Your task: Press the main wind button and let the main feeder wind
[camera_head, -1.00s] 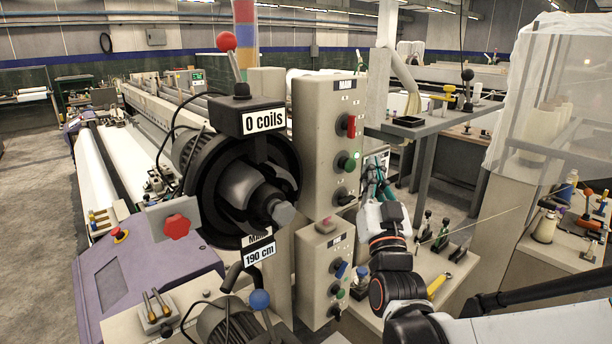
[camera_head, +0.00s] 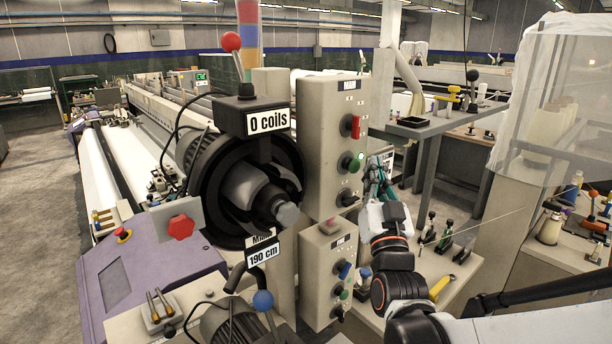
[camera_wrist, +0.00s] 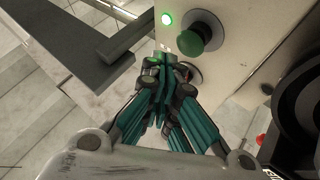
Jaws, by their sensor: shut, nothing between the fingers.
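The main control box (camera_head: 330,130), labelled MAIN, stands in the middle of the head view. It carries a red switch (camera_head: 354,126), a green button (camera_head: 351,162) and a black knob (camera_head: 347,199). The green button also shows in the wrist view (camera_wrist: 194,38), beside a lit green lamp (camera_wrist: 166,19). My gripper (camera_wrist: 163,62) is shut and empty, its tips just below and left of the green button; whether they touch the box I cannot tell. In the head view my gripper (camera_head: 374,175) is right of the box. The main feeder (camera_head: 250,185) reads "0 coils".
A second, lower control box (camera_head: 325,270) with blue and green controls stands below the main one. A shelf table (camera_head: 440,118) is behind to the right. A dark metal frame (camera_wrist: 85,45) lies at upper left in the wrist view. A purple machine housing (camera_head: 140,265) is at left.

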